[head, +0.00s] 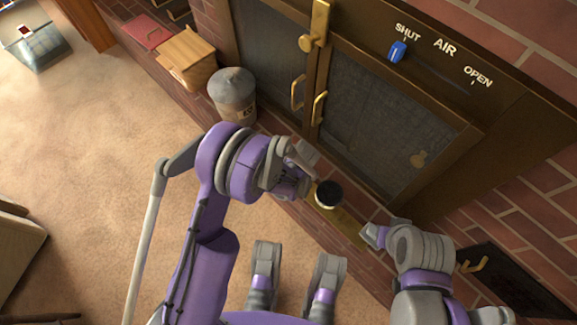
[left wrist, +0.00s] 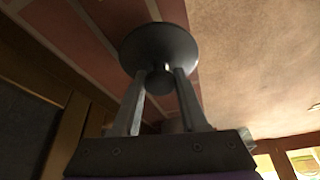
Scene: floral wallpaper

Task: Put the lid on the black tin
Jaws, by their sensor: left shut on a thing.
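A small round dark container, which looks like the black tin (head: 328,193), stands on the ledge in front of the dark cabinet doors in the head view. My left gripper (head: 306,178) is just left of it, close by. In the left wrist view my left gripper (left wrist: 160,85) is shut on the small knob of a round dark lid (left wrist: 158,42). I cannot clearly make out the lid in the head view. My right gripper (head: 373,236) is to the lower right of the tin, apart from it; its finger gap is too small to judge.
A grey-lidded canister (head: 233,95), a wooden box (head: 187,58) and a red book (head: 146,33) stand further left along the ledge. A yellowish strip (head: 347,226) lies beside the tin. The brick wall and cabinet doors (head: 385,130) bound the far side. Carpet (head: 90,140) is open at left.

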